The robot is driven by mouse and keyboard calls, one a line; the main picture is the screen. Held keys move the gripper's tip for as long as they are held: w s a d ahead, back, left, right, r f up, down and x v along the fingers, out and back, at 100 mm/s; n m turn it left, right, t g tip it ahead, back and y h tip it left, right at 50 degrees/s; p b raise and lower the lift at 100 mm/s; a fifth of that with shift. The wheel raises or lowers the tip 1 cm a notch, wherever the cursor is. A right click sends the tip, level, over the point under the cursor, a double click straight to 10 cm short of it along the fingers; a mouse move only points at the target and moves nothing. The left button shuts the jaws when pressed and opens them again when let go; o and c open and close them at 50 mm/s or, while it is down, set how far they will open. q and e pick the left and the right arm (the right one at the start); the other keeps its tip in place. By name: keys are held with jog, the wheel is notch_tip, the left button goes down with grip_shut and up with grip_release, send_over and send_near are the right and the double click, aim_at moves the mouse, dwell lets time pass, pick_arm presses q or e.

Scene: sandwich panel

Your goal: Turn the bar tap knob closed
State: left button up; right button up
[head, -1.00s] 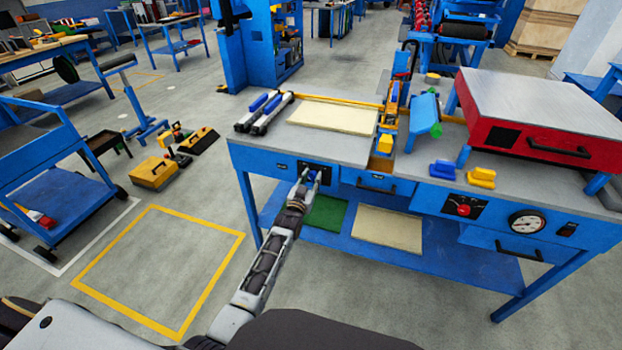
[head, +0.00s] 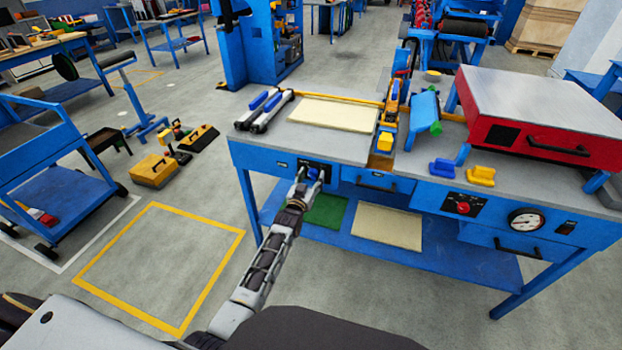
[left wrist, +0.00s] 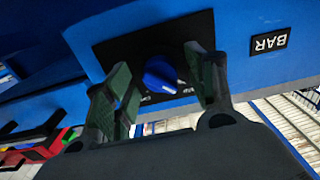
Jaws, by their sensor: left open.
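The bar tap knob (left wrist: 160,75) is a round blue knob with a white mark on a black plate (left wrist: 112,50), beside a label reading BAR (left wrist: 269,42). In the head view the knob (head: 313,174) is on the bench front, partly hidden by my gripper. My left gripper (left wrist: 160,88) is open, with one finger on each side of the knob in the left wrist view. I cannot tell whether either finger touches it. In the head view the left gripper (head: 308,182) is at the black plate on the bench's left front. My right gripper is not in view.
The blue bench (head: 258,164) has a grey top with a cream panel (head: 333,114) and two blue-handled tools (head: 265,110) on it. A red-sided box (head: 545,108) stands at the right. A red knob (head: 463,208) and gauge (head: 526,220) are further right on the front.

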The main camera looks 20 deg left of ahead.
pick_arm(q)
jog(key=shift+s, duration=0.15)
jog(key=s, duration=1.1)
jog(key=shift+s+a, duration=0.2)
jog(key=shift+s, duration=0.15)
dwell(0.4)
dwell(0.7)
